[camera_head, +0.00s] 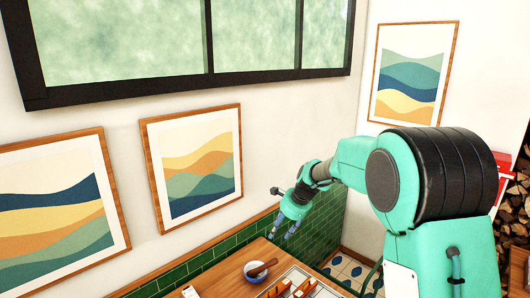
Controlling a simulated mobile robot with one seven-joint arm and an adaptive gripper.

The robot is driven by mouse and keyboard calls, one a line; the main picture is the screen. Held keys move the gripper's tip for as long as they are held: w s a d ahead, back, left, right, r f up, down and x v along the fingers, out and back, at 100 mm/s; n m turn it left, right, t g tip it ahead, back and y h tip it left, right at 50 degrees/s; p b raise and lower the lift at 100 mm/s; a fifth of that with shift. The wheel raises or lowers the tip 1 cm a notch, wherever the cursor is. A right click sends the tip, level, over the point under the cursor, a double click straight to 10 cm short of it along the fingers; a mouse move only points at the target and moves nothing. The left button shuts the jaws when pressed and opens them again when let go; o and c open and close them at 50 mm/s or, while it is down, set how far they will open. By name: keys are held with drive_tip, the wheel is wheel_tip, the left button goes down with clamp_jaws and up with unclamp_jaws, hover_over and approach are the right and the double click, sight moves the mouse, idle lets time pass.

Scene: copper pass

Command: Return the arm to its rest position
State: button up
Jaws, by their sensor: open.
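My gripper (282,228) hangs from the end of my teal arm, in the middle of the head view, in front of the green tile wall. Its two fingers point down and are apart, with nothing seen between them. It is above and beyond a wooden table (228,276), of which only a part shows at the bottom. My arm reaches from the right side of the picture toward the middle, bent at the elbow.
On the table stand a bowl (256,278) with a wooden tool in it and a tray (318,291) with orange-brown items, cut off below. Framed pictures (192,165) hang on the white wall under a dark-framed window (120,45). Stacked firewood (515,205) is at the far right.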

drive_tip(key=s+d+r+n+h+b, duration=0.1)
drive_tip(key=s+d+r+n+b, duration=0.2)
drive_tip(key=s, duration=0.6)
drive_tip(key=s+d+r+n+t+b, duration=0.1)
drive_tip(key=s+d+r+n, duration=0.2)
drive_tip(key=s, duration=0.5)
drive_tip(key=s+d+r+n+h+b, duration=0.1)
drive_tip(key=s+d+r+n+b, duration=0.1)
drive_tip(key=s+r, duration=0.5)
drive_tip(key=s+d+f+n+b, duration=0.1)
drive_tip(key=s+d+f+n, duration=0.1)
drive_tip(key=s, duration=0.7)
drive_tip(key=s+d+f+n+t+h+b, duration=0.1)
drive_tip(key=s+d+f+n+b, duration=0.1)
drive_tip(key=s, duration=0.7)
drive_tip(key=s+d+f+n+b, duration=0.2)
drive_tip(key=s+f, duration=0.3)
drive_tip(key=s, duration=0.4)
drive_tip(key=shift+s+d+f+n+h, duration=0.4)
drive_tip(key=shift+d+n, duration=0.3)
